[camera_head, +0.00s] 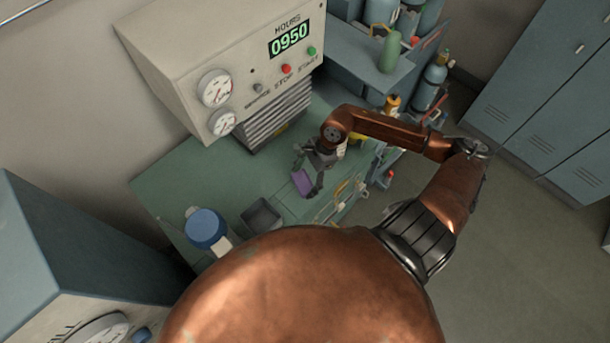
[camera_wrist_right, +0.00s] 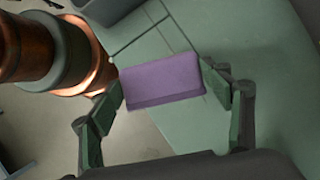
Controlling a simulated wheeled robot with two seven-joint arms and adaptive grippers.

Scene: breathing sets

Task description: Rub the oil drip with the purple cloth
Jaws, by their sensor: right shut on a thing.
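The purple cloth (camera_head: 302,183) is a folded block between the fingers of my right gripper (camera_head: 307,175), over the green worktop (camera_head: 175,185). In the right wrist view the purple cloth (camera_wrist_right: 162,82) sits between the two fingertips of my right gripper (camera_wrist_right: 160,100), which is shut on it. I cannot tell whether the cloth touches the worktop. I cannot make out the oil drip in either view. My left gripper is not in view.
A grey machine with gauges and an hours display (camera_head: 289,38) stands behind the worktop. A dark open bin (camera_head: 261,216) and a blue-capped container (camera_head: 206,228) stand to the left of the cloth. Bottles, including a green one (camera_head: 390,52), are on the shelf at right.

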